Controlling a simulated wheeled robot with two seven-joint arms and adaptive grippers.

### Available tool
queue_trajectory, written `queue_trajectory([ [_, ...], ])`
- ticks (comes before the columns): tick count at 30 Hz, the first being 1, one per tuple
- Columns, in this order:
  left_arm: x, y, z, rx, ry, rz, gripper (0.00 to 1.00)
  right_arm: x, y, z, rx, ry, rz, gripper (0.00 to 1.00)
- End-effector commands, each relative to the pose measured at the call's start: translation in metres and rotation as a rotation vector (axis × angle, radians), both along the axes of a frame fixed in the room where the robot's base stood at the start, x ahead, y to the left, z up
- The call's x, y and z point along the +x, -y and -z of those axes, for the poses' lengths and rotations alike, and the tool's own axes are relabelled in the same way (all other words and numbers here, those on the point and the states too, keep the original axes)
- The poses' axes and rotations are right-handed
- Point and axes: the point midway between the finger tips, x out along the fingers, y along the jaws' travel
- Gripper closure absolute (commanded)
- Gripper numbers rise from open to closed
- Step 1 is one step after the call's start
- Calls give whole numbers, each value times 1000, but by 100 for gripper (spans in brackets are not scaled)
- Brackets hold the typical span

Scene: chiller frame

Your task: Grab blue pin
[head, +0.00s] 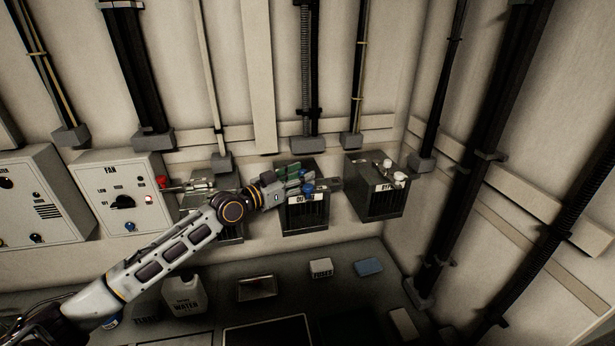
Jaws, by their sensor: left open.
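A small blue piece, seemingly the blue pin (308,188), shows at the top front of the middle dark box (305,217), whose label is partly hidden and starts with "OU". My left gripper (322,183) reaches in from the left over this box. It is open, with its fingers around or beside the blue piece; I cannot tell which, and no grip shows. Green parts (293,170) sit just behind the gripper. My right gripper is not in view.
A dark box labelled "BYP..." (384,192) with white knobs stands right of the middle box. A third box is partly behind my left arm. A fan panel (118,197) is at left. Below are a water jug (183,296), a fuses box (320,268) and a blue block (368,266).

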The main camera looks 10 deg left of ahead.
Motion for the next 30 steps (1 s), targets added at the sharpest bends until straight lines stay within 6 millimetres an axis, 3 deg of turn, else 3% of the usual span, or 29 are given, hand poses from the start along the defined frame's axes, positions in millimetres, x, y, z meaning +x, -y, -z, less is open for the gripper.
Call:
queue_trajectory([
  [12,0,0,0,0,0,0,53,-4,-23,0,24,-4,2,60],
  [22,0,0,0,0,0,0,96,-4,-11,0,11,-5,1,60],
  [30,0,0,0,0,0,0,97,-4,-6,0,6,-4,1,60],
])
